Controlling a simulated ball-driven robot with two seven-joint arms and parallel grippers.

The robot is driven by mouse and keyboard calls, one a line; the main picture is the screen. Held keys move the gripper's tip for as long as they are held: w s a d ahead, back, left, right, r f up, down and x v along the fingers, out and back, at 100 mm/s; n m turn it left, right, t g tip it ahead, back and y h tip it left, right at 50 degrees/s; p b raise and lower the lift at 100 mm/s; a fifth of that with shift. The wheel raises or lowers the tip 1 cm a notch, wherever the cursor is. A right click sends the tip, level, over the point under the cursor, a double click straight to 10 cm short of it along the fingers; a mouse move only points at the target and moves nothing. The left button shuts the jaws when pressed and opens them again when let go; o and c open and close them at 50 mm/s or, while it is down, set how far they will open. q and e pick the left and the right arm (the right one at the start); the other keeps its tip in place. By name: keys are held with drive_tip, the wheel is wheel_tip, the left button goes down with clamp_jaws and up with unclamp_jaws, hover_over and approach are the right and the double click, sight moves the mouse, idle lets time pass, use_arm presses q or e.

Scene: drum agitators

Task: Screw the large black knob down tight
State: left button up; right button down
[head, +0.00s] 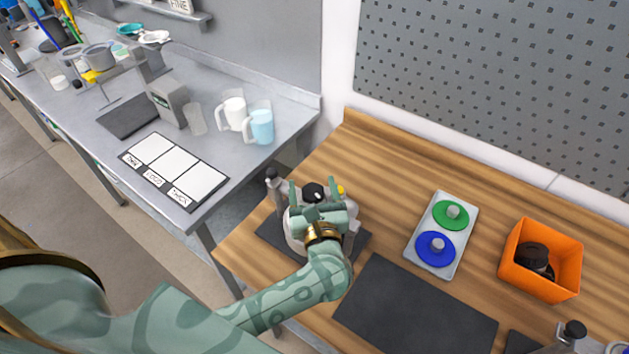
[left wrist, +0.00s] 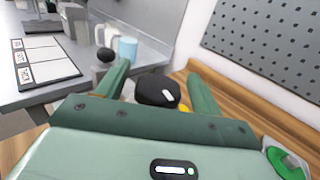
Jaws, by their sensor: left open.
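The large black knob (head: 313,192) has a white mark on top. It sits on a pale round device (head: 296,236) on a dark mat on the wooden bench. My left gripper (head: 315,198) is open at the knob, one finger on each side. In the left wrist view, the knob (left wrist: 157,90) shows between the two green fingers (left wrist: 157,84). I cannot tell whether the fingers touch it. The gripper and wrist hide much of the device. My right gripper is not in view.
A grey tray with a green disc (head: 450,214) and a blue disc (head: 435,250) lies right of the device. An orange bin (head: 517,273) holds dark parts. A bare dark mat (head: 415,310) lies in front. Mugs (head: 261,127) stand on the grey bench to the left.

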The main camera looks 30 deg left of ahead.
use_arm(q)
drive_tip(key=shift+s, duration=0.15)
drive_tip(key=shift+c, duration=0.7)
drive_tip(key=c, duration=0.9)
drive_tip(key=shift+o, duration=0.2)
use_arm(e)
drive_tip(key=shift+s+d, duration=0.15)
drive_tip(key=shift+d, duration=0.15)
use_arm(q)
drive_tip(key=shift+h, duration=0.4)
